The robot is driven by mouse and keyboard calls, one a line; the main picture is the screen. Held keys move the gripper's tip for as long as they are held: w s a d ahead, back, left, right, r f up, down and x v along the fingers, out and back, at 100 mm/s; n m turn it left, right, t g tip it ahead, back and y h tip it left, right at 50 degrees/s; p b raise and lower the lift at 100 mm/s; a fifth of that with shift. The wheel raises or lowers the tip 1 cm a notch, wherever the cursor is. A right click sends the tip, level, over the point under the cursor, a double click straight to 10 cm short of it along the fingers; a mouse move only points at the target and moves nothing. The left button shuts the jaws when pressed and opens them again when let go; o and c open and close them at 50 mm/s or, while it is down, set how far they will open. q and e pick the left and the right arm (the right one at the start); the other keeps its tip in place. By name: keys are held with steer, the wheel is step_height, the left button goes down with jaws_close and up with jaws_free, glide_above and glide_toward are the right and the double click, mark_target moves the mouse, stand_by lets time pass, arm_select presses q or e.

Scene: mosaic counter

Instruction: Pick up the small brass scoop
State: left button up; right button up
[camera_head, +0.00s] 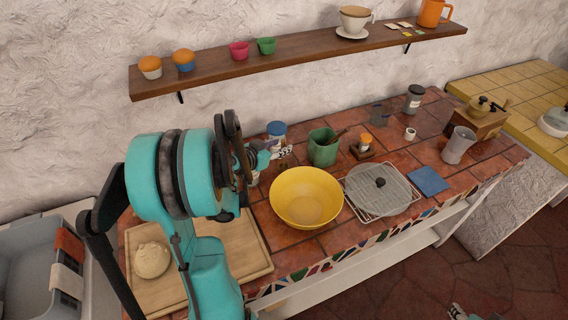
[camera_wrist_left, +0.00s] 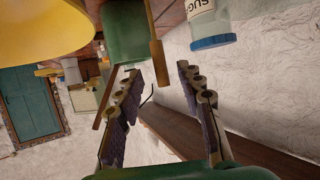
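I cannot pick out the small brass scoop for certain. A narrow tan-brown piece (camera_wrist_left: 157,50) with a wider end shows between the green crock (camera_wrist_left: 125,35) and the sugar jar (camera_wrist_left: 210,25) in the left wrist view; I cannot tell whether it is the scoop's handle. My left gripper (camera_head: 286,152) is over the back of the counter, beside the blue-lidded jar (camera_head: 276,130) and left of the green crock (camera_head: 323,148). In the wrist view its fingers (camera_wrist_left: 158,80) are apart with nothing gripped. Part of my right gripper (camera_head: 465,313) shows at the bottom edge, mostly cut off.
A yellow bowl (camera_head: 307,197) stands in front of the crock. A cutting board (camera_head: 235,247) with dough (camera_head: 152,260) lies left. A round lid on a rack (camera_head: 380,190), a metal cup (camera_head: 458,145) and a grinder (camera_head: 478,119) stand right. A shelf (camera_head: 215,72) hangs above.

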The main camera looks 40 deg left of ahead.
mark_target(282, 144)
arm_select(q)
steer(key=x, duration=0.3)
steer(key=shift+a, duration=0.1)
steer(key=shift+c, duration=0.7)
jaws_close()
steer(key=shift+r, duration=0.1)
